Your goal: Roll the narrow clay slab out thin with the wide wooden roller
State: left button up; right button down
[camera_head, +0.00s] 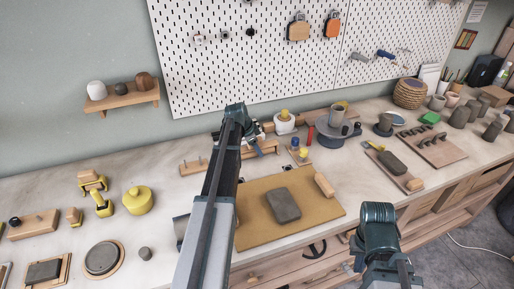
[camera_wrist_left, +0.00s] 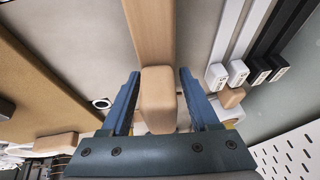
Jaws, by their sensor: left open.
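A dark grey clay slab (camera_head: 283,205) lies flat on a tan mat (camera_head: 253,226) in the middle of the table. A short light wooden roller (camera_head: 325,185) lies at the mat's right edge; it also shows in the left wrist view (camera_wrist_left: 55,143). My left gripper (camera_head: 258,132) is over the back of the table, partly hidden by its arm. In the left wrist view my left gripper (camera_wrist_left: 158,92) is open, its fingers either side of a rounded wooden block end (camera_wrist_left: 158,98); I cannot tell whether they touch it. My right gripper (camera_head: 356,246) is at the front edge, its jaws unclear.
A grey turntable (camera_head: 331,138) with a cup stands behind the mat. A board with another grey slab (camera_head: 393,163) lies to the right. A yellow pot (camera_head: 138,200) and several tools stand left. A pegboard (camera_head: 260,60) closes off the back.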

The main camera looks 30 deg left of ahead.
pick_arm(q)
jog(key=shift+r, duration=0.15)
jog(key=shift+r+p, duration=2.6)
jog(key=shift+p, duration=0.15)
grip_shut()
notch_tip(320, 180, up, 6)
jog(key=p, duration=0.6)
